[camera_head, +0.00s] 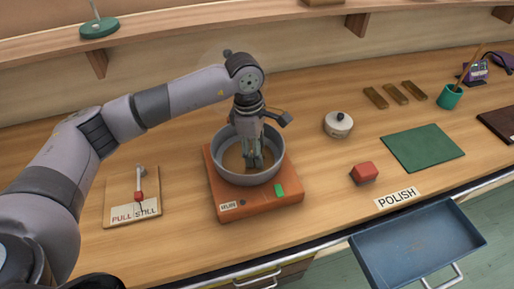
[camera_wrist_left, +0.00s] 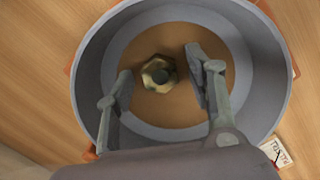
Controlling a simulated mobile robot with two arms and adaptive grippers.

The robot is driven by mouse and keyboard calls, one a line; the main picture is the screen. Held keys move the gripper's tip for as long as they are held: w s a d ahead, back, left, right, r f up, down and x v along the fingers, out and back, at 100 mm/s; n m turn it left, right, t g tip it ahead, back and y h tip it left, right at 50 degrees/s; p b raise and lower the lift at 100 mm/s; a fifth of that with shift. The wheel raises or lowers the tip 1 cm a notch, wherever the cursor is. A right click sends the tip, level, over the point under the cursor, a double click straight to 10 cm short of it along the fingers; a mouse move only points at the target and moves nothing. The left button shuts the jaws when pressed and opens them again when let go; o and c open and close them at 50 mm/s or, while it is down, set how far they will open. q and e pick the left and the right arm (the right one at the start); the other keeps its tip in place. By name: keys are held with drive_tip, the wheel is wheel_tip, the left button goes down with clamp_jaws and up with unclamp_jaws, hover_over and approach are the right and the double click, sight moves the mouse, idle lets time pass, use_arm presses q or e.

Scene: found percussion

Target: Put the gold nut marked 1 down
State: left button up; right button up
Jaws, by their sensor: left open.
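The gold nut (camera_wrist_left: 158,73) lies on the brown floor inside a round grey bowl-like ring (camera_wrist_left: 90,75), seen in the left wrist view. My left gripper (camera_wrist_left: 160,88) is open, with its two fingers on either side of the nut and a gap to each. In the head view my left gripper (camera_head: 252,160) reaches down into the grey ring (camera_head: 250,179), which sits on an orange base (camera_head: 228,205). The nut is hidden there behind the gripper, and no mark on it is readable. My right gripper is not in view.
A "PULL STILL" board (camera_head: 112,202) with a red-handled lever lies left of the orange base. Right are a lidded pot (camera_head: 338,124), red block (camera_head: 364,173) and green mat (camera_head: 422,147). A blue drawer (camera_head: 418,250) stands open at the front right.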

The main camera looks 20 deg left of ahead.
sight(252, 151)
use_arm(q)
drive_tip(key=shift+r, duration=0.1)
drive_tip(key=shift+r+p, duration=0.25)
drive_tip(key=shift+p, duration=0.1)
wheel_tip(252, 151, up, 12)
drive_tip(key=a+b, duration=0.1)
drive_tip(key=b, duration=0.2)
drive_tip(key=shift+a+f, duration=0.2)
